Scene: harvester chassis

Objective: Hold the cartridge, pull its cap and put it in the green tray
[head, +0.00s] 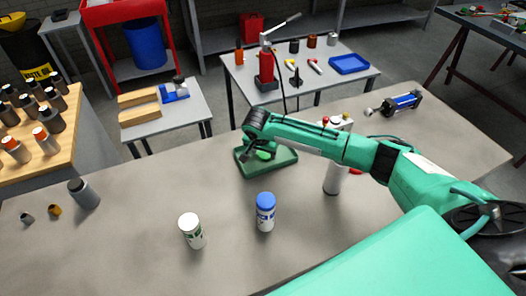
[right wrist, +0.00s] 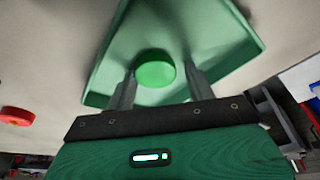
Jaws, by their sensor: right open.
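The green tray (head: 285,164) lies on the workbench under my right gripper (head: 256,148), and its floor and walls fill the upper middle of the right wrist view (right wrist: 215,38). A round green cap (right wrist: 154,69) is in the tray, and it also shows in the head view (head: 264,155). The right gripper is open, its two fingers apart on either side of the cap in the picture. I cannot tell whether they touch it. A white cartridge with green marking (head: 192,232) stands upright at front left, with a pale top. My left gripper is not in view.
A white bottle with a blue cap (head: 265,212) stands in front of the tray. A white cylinder (head: 333,178) stands partly behind my right arm, beside a red piece (head: 356,170). A grey cylinder (head: 84,194) is at left.

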